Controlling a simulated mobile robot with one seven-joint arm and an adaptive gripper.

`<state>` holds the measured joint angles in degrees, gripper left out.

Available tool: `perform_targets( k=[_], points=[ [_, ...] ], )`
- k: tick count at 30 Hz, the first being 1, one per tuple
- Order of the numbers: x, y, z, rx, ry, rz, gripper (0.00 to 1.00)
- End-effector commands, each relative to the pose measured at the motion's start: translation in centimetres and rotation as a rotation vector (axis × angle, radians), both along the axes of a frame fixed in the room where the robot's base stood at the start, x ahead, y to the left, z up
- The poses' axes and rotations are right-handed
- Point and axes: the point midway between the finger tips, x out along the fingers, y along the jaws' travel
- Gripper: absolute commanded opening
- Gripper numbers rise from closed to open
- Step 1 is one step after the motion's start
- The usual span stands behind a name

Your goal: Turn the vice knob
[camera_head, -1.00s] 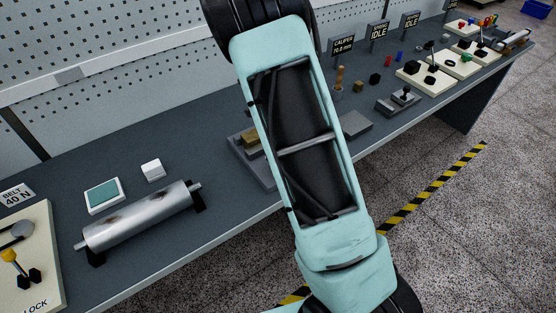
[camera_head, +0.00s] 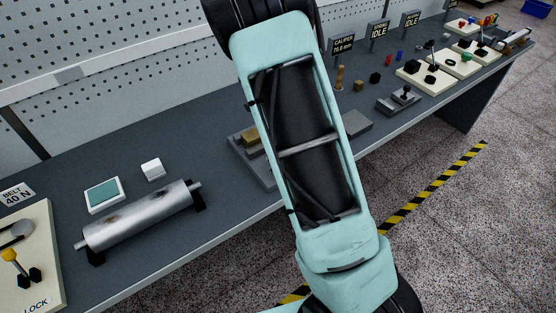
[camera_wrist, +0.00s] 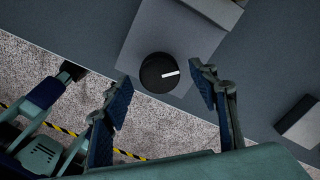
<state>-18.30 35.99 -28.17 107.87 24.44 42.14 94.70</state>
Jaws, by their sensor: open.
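The vice knob is a round black knob (camera_wrist: 159,72) with a white pointer mark, on a grey vice base (camera_wrist: 150,30) in the wrist view. The white mark points right and slightly up. My gripper (camera_wrist: 158,94) is open, with one finger to the left of the knob and one to the right, apart from it. In the head view my arm covers most of the vice; part of its grey base (camera_head: 262,172) and a brass-coloured block (camera_head: 251,140) show at the arm's left. The knob is hidden there.
A metal roller (camera_head: 140,218) on black supports, a teal-topped scale (camera_head: 103,195) and a white cube (camera_head: 153,169) stand left on the bench. A grey block (camera_wrist: 301,122) shows at right in the wrist view. Small objects and panels fill the bench's far right.

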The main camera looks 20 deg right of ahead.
Motion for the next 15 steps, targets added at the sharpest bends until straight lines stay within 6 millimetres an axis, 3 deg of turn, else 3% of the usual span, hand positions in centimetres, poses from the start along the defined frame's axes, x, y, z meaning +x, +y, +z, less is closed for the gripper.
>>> perform_targets(
  k=[9, 15],
  points=[
    [0.2, 0.0, 6.8, 0.0, -0.006, 0.002, 0.54],
    [0.1, 0.1, 9.6, 0.0, -0.004, 0.001, 0.54]
  ],
)
